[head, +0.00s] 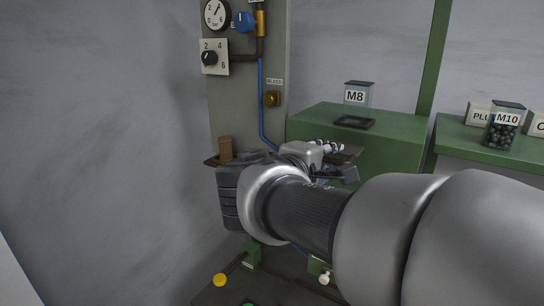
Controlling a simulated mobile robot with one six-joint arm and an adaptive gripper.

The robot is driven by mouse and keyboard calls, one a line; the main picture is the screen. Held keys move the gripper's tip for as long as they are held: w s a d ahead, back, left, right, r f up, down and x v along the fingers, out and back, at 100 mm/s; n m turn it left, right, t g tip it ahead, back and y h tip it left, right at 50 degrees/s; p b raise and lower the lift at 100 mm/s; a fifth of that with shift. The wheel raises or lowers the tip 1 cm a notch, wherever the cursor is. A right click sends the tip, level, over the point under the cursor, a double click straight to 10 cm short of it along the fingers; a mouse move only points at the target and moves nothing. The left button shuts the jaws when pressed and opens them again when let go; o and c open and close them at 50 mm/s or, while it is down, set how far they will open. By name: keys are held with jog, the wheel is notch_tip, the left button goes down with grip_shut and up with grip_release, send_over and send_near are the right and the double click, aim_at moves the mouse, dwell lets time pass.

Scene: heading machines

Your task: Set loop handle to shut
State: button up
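No part in view can be read as the loop handle, and it may be hidden behind my arm. A blue knob (243,21) sits beside a brass fitting at the top of the grey panel (234,110). A black selector knob (209,58) on a numbered plate is below it. A small brass fitting (272,98) sits under a small label. My arm crosses from the right, in front of the lower panel. My gripper (335,160) is partly hidden behind my wrist, near the green cabinet's front. Its opening cannot be made out.
A round gauge (215,13) tops the panel. A blue hose (261,120) runs down it. A small shelf holds a brown cylinder (225,148). Green cabinets (395,130) carry M8 and M10 bins (503,125). Below are a yellow disc (220,280) and a white knob (325,278).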

jog(key=shift+c, duration=0.5)
grip_shut()
